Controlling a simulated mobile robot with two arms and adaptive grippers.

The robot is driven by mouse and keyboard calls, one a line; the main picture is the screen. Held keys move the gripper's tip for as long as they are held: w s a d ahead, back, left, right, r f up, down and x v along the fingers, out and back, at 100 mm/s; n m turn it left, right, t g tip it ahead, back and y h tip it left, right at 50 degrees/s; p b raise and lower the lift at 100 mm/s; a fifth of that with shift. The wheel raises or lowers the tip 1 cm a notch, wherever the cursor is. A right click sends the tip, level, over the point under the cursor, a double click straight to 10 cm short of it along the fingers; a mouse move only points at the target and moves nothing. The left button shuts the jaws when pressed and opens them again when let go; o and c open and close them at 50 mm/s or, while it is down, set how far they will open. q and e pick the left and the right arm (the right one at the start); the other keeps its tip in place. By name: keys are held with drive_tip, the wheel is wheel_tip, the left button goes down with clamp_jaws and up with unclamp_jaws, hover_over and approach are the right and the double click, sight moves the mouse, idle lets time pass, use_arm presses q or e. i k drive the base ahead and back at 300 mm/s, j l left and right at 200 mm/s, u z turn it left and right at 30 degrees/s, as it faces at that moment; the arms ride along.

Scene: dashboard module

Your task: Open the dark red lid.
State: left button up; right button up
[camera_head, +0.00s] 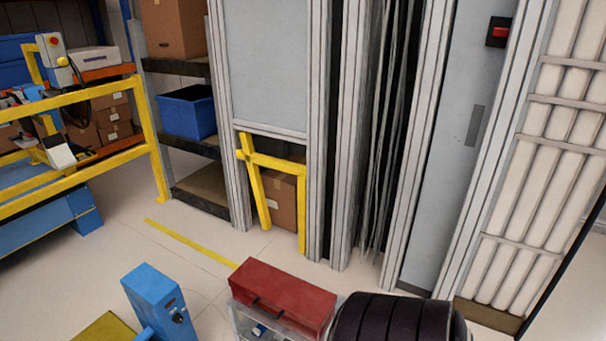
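The dark red lid (288,288) is at the bottom centre of the head view. It is a block-shaped red cover with a dark handle (268,308) on its front side. It sits over a pale, see-through box (243,318), and a small blue item shows inside at the front. The lid looks level; I cannot tell whether it is fully shut. The lower part of the box is cut off by the picture's edge. Neither of my grippers is in view.
A black ribbed cylinder (395,320) stands close right of the lid. A blue box-shaped post (157,298) is to the left, with a yellow surface (104,330) beside it. Behind are open floor, a yellow barrier (300,205), shelves and grey wall panels.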

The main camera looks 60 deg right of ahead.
sight(311, 306)
drive_tip(key=z, duration=1.75)
drive_tip(key=k+j+z, duration=0.35)
drive_tip(key=i+l, duration=0.1)
